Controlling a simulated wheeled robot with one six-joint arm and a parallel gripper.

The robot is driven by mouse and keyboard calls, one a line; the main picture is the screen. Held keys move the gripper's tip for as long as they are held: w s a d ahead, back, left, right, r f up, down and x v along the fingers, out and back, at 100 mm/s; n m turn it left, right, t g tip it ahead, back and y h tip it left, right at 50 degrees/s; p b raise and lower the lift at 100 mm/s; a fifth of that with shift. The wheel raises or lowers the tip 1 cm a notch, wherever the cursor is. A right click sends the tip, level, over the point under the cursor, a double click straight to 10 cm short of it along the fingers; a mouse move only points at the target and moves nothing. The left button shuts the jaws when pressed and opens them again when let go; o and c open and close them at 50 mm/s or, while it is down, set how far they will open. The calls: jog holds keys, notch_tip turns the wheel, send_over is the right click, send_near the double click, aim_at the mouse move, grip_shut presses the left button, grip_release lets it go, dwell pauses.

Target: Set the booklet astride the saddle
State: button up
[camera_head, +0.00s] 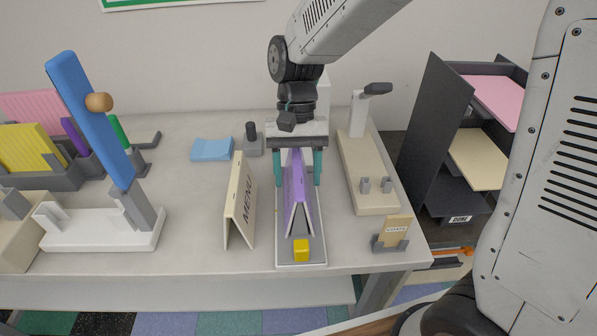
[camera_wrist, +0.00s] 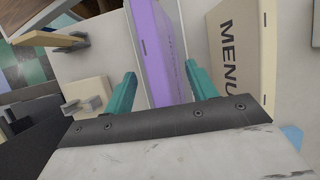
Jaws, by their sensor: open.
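The purple booklet (camera_head: 298,200) stands like a tent, fold up and covers spread, over a narrow pale base (camera_head: 287,262) with a yellow block (camera_head: 302,250) at its front end. The saddle under the booklet is mostly hidden, so I cannot tell how fully the covers rest on it. My gripper (camera_head: 297,182) is open, its teal fingers pointing down on either side of the booklet's rear part. In the wrist view the booklet (camera_wrist: 157,50) runs between my gripper's fingers (camera_wrist: 160,82), with visible gaps on both sides.
A cream MENU tent card (camera_head: 241,205) stands just left of the base. A beige device with pegs (camera_head: 370,190) and a small card holder (camera_head: 391,240) are at right. A large blue-armed stapler-like device (camera_head: 90,120) and dark shelves (camera_head: 435,140) flank the table.

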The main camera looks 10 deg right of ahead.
jog(key=v, duration=0.7)
jog(key=shift+r, duration=0.2)
jog(key=s+d+r+n+t, duration=0.1)
jog(key=s+d+r+t, duration=0.1)
jog(key=s+d, duration=0.5)
jog(key=s+d+r+n+t+h, duration=0.1)
jog(key=s+d+r+t, duration=0.1)
jog(key=s+d, duration=0.5)
jog(key=s+t, duration=0.1)
jog(key=s, duration=0.3)
jog(key=shift+s+d+t, duration=0.35)
jog(key=shift+s+t, duration=0.05)
